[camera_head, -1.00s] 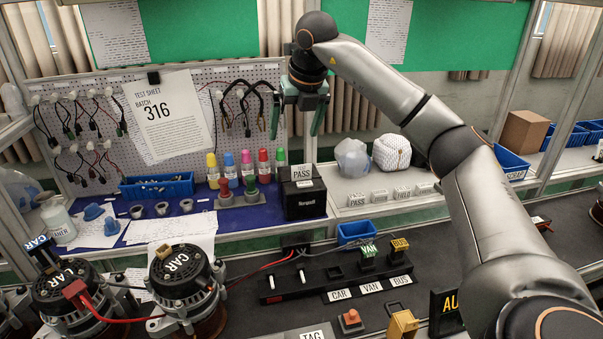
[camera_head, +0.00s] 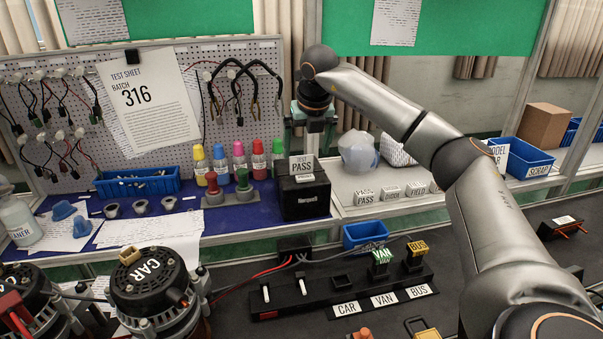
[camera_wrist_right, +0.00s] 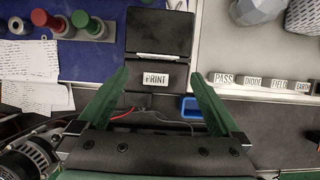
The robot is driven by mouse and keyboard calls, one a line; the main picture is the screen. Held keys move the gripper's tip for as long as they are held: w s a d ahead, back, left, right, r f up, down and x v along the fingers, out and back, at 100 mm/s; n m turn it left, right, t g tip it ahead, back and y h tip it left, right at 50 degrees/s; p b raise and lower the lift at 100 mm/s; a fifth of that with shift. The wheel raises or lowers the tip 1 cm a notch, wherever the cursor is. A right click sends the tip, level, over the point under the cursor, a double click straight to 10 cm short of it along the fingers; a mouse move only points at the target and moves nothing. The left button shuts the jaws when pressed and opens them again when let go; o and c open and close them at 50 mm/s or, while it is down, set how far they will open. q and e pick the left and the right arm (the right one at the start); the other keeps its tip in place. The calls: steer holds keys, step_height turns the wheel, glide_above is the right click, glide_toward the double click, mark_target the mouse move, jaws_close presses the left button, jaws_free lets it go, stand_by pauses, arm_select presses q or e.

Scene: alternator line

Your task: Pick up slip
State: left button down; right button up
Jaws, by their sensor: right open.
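The slip (camera_head: 301,165), a small white paper reading TEST PASS, stands upright at the top of the black printer box (camera_head: 305,198). In the right wrist view the slip (camera_wrist_right: 158,54) shows nearly edge-on as a thin white strip across the printer (camera_wrist_right: 158,30). My right gripper (camera_head: 312,145) is open and empty, pointing down above the printer. In the right wrist view the fingers of the right gripper (camera_wrist_right: 160,76) are spread wide, on either side of the printer's PRINT label. The slip is not between the fingertips in contact. My left gripper is not in view.
Red and green push buttons (camera_head: 213,189) and coloured bottles (camera_head: 239,159) stand left of the printer. A shelf with labelled blocks (camera_head: 391,192) lies to its right. A blue bin (camera_head: 365,233) and a CAR/VAN/BUS connector rail (camera_head: 345,290) are in front.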

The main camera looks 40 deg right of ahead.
mark_target(302, 163)
steer(key=x, duration=0.5)
steer(key=shift+w+f, duration=0.25)
steer(key=shift+w, duration=0.3)
steer(key=c, duration=1.2)
steer(key=shift+r, duration=0.15)
steer(key=shift+c, duration=0.2)
